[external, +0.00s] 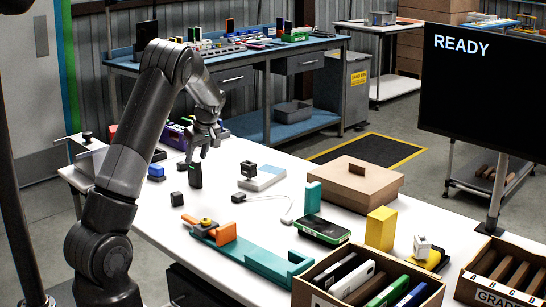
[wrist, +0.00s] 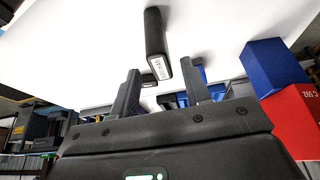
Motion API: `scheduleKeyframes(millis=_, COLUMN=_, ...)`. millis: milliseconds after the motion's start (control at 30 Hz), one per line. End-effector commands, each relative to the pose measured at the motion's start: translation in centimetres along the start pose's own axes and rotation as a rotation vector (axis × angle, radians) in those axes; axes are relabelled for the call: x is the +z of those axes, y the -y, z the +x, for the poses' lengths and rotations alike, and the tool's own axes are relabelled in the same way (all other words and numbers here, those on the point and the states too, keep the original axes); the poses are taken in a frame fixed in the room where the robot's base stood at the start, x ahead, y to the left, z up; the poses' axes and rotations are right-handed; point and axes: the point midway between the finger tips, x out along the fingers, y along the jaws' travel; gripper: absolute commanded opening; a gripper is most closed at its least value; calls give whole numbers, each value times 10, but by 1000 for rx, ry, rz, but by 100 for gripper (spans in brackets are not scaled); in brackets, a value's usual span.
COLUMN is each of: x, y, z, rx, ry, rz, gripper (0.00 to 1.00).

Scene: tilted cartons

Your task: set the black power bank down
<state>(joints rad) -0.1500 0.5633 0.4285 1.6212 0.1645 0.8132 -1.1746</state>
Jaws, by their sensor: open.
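The black power bank (external: 195,175) stands upright on the white table in the external view, just below my gripper (external: 203,147). In the wrist view the power bank (wrist: 156,38) is a dark slab with a white label at its near end. It lies beyond and between the tips of my gripper (wrist: 161,78). My gripper is open, with a wide gap between the fingers and nothing held. The power bank appears free of the fingers.
A camera-like device on a pale block (external: 262,178) stands to the right. A blue and red box (wrist: 275,68) is at the wrist view's right. Bare table (external: 222,177) lies between.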

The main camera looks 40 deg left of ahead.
Motion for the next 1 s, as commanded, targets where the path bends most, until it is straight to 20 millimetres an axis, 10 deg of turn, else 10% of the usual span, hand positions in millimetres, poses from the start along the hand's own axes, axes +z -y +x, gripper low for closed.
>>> scheduleKeyframes(millis=300, x=0, y=0, z=-55, rx=2, ry=-1, rz=1, gripper=43)
scheduleKeyframes(millis=700, x=2, y=2, z=-68, rx=7, ry=7, rz=10, gripper=43)
scheduleKeyframes(millis=1000, x=49, y=40, z=-139, rx=140, ry=101, rz=240, gripper=43)
